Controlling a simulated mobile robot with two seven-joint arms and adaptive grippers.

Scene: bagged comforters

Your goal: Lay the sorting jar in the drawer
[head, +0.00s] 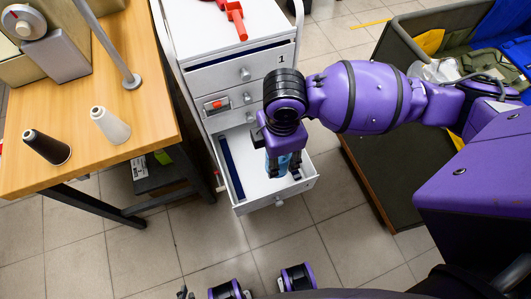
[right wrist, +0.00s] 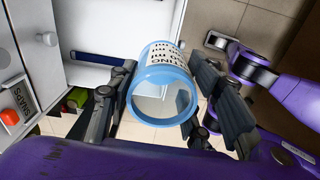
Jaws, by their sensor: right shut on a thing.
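The sorting jar (right wrist: 165,53) is a clear jar with light blue rims and a white label with black print. Its open mouth faces the right wrist camera. My right gripper (right wrist: 165,105) is shut around its sides, one finger on each side. In the head view the right gripper (head: 281,168) points down over the open drawer, and only a little of the blue jar (head: 273,163) shows beneath it. Whether the jar touches the drawer floor cannot be told. The white drawer (head: 277,201) is pulled out low on the cabinet, with a dark blue strip inside.
A wooden table (head: 150,60) with thread cones (head: 110,126) stands left. A dark bin (head: 385,180) with bags stands right. Tiled floor in front is mostly clear.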

